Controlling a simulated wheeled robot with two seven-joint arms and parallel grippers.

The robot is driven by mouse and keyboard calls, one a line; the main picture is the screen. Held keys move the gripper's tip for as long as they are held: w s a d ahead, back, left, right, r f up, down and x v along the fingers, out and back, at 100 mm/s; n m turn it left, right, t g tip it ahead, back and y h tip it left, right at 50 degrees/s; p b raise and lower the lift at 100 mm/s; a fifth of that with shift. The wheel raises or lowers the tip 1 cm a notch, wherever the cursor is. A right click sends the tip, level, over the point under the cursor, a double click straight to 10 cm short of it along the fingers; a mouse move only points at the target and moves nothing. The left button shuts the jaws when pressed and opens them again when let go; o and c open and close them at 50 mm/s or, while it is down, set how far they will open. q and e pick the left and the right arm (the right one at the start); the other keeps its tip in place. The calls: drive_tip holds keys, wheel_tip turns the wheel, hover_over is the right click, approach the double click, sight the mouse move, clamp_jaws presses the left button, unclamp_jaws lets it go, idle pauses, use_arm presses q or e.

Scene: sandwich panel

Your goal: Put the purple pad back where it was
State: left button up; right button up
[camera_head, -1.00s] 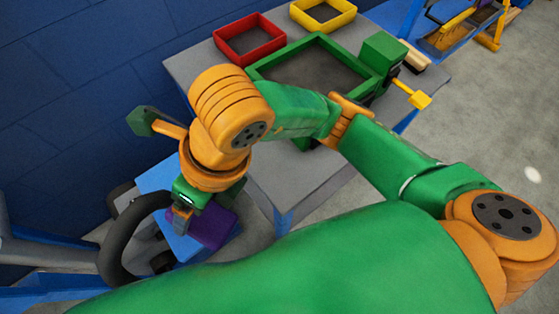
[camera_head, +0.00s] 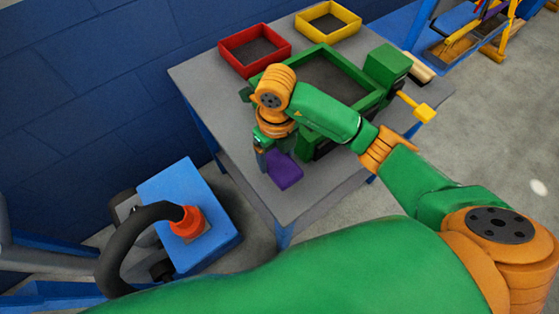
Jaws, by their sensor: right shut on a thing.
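The purple pad (camera_head: 286,171) is a small flat block over the near left part of the grey table (camera_head: 210,97). My right gripper (camera_head: 268,162) is shut on the pad at its left side. The wrist above hides part of the gripper. I cannot tell whether the pad touches the table top or hangs just above it. My left gripper is not in view.
A green frame (camera_head: 340,60) stands on the table behind my wrist. A red tray (camera_head: 228,61) and a yellow tray (camera_head: 310,32) stand at the back. A blue box with a red button (camera_head: 187,222) and a black wheel (camera_head: 112,262) are at the lower left.

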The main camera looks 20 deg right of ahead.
sight(279, 158)
drive_tip(key=f, duration=0.2)
drive_tip(key=f+p, duration=0.1)
drive_tip(key=f, duration=0.1)
drive_tip(key=shift+w+d, duration=0.2)
drive_tip(key=shift+d, duration=0.15)
drive_tip(key=o, duration=1)
wheel_tip(279, 158, up, 11)
drive_tip(key=shift+r+p, duration=0.15)
drive_tip(key=shift+p, duration=0.25)
drive_tip(key=shift+r, duration=0.35)
